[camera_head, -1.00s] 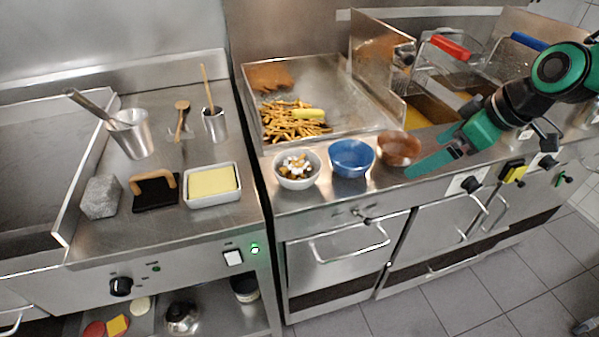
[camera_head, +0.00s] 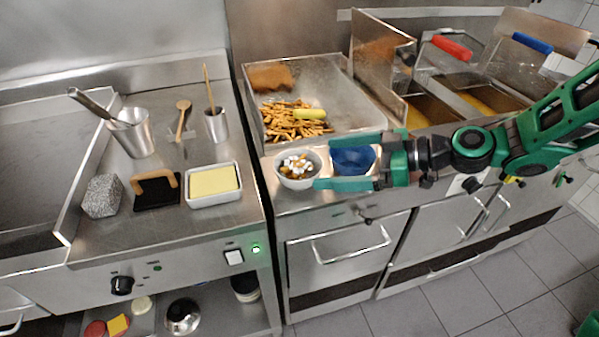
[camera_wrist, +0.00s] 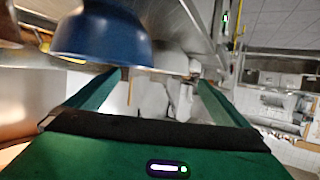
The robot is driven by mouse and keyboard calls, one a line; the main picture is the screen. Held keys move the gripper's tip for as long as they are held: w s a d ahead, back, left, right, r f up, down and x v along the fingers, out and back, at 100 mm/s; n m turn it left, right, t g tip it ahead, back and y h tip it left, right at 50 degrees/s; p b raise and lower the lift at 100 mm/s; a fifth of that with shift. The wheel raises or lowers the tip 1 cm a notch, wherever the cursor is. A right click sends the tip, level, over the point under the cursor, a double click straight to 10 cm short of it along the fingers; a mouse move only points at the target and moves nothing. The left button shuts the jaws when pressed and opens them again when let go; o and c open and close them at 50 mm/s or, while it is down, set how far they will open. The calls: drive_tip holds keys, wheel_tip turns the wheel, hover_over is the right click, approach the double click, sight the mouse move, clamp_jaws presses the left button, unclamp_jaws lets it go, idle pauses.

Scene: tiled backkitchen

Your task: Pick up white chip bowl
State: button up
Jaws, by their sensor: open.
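The white chip bowl (camera_head: 297,184) stands upright at the front edge of the steel counter in the head view, filled with brown and white pieces. My gripper (camera_head: 322,162) is open and points left, its green fingertips just right of the white bowl. One finger appears higher in the picture, the other lower, near the bowl's right rim. Nothing is held. The blue bowl (camera_head: 353,160) shows between the fingers in the head view. In the wrist view, the blue bowl (camera_wrist: 105,38) looms at upper left, above my open fingers (camera_wrist: 160,78). I cannot clearly make out the white bowl there.
A fries tray (camera_head: 345,110) lies behind the bowls, and fryer baskets (camera_head: 455,75) stand at the back right. On the left counter are a butter dish (camera_head: 213,199), a black press (camera_head: 155,195), a grey block (camera_head: 102,196) and metal cups.

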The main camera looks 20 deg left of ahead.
sight(279, 166)
drive_tip(key=x, duration=0.3)
drive_tip(key=shift+a+f, duration=0.1)
drive_tip(key=shift+s+r+x, duration=0.1)
drive_tip(key=shift+r+x, duration=0.05)
drive_tip(key=shift+x, duration=1.25)
drive_tip(key=shift+s+r+x, duration=0.1)
drive_tip(key=shift+x, duration=1.25)
drive_tip(key=shift+a, duration=0.1)
drive_tip(key=shift+c, duration=0.6)
drive_tip(key=c, duration=1.1)
